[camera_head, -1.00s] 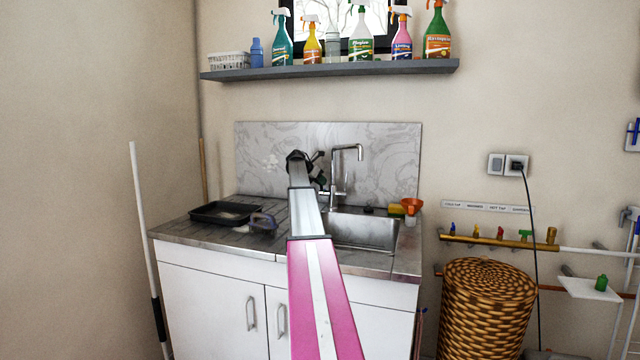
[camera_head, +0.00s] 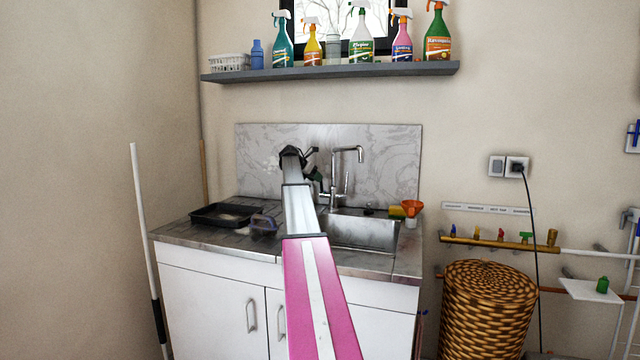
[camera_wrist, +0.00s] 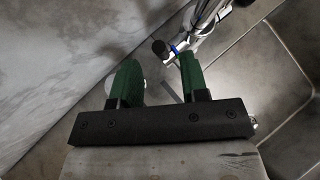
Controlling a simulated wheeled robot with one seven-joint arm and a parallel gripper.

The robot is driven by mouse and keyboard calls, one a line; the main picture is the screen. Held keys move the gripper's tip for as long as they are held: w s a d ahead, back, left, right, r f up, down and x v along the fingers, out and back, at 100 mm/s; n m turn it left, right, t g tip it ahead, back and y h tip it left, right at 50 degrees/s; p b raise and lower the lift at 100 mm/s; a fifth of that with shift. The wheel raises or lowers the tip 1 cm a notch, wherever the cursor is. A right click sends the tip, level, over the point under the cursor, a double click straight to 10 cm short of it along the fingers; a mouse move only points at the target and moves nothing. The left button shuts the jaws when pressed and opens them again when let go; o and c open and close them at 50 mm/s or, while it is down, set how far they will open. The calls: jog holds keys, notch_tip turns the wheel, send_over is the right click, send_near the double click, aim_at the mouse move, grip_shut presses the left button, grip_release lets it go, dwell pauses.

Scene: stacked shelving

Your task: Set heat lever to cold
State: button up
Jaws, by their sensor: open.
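The chrome faucet (camera_head: 335,175) stands behind the sink, in front of a marbled splashback. In the wrist view the faucet (camera_wrist: 207,22) shows at the top right. My gripper (camera_wrist: 157,65) is open, with two green fingers apart and nothing held. The lever's end lies just beyond the fingertips, nearer the right finger; I cannot tell whether they touch. In the head view my gripper (camera_head: 317,178) is just left of the faucet, partly hidden by my arm.
The sink basin (camera_head: 365,233) lies below the faucet. A black tray (camera_head: 222,215) is on the left counter. An orange funnel (camera_head: 411,207) stands at the right. The splashback (camera_wrist: 60,70) runs close along the wrist view's left side. A shelf of bottles (camera_head: 330,71) hangs above.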

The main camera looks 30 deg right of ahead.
jog(key=v, duration=0.6)
jog(key=shift+r, duration=0.1)
jog(key=shift+a, duration=0.1)
